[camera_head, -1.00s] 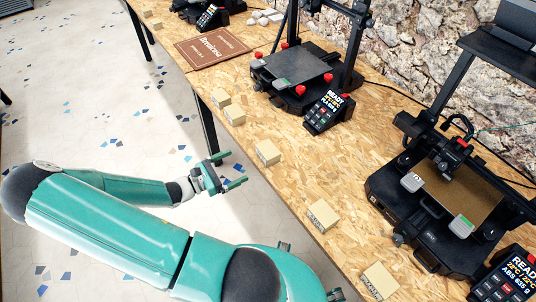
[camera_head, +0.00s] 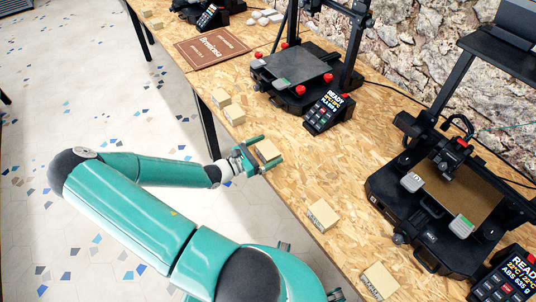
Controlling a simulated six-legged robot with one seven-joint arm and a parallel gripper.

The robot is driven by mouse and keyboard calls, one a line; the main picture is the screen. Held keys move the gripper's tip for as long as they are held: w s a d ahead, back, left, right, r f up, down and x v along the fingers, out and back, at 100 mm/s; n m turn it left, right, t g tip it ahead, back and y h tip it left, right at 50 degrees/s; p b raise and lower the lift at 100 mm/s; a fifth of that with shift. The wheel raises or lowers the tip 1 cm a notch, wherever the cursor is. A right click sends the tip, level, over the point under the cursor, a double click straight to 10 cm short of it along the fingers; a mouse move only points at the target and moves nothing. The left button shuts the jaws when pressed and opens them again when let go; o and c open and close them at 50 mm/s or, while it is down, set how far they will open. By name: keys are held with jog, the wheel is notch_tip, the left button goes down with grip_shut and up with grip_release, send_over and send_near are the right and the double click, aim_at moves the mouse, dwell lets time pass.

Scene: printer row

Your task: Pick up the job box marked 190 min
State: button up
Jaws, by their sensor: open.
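Several small tan job boxes stand along the front edge of the wooden table. One box (camera_head: 269,151) stands between the fingers of my gripper (camera_head: 267,153), which is open around it at the table's edge. I cannot tell whether a finger touches it. The markings on this box are not readable, so I cannot tell which is the 190 min one. Two more boxes (camera_head: 234,115) (camera_head: 221,98) stand just behind it to the left. Another box (camera_head: 323,215) with dark print and a further box (camera_head: 379,281) stand nearer along the edge.
A printer (camera_head: 295,75) with red knobs and a ready screen (camera_head: 328,112) stands behind the boxes. Another printer (camera_head: 425,205) stands at the right. A brown mat (camera_head: 211,47) lies farther left. The table (camera_head: 285,190) is bare between the gripped spot and the nearer boxes.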

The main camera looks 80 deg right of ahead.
jog(key=shift+s+d, duration=0.3)
jog(key=shift+d, duration=0.05)
jog(key=shift+c, duration=0.5)
jog(key=c, duration=1)
jog(key=shift+c, duration=0.2)
jog(key=shift+r, duration=0.15)
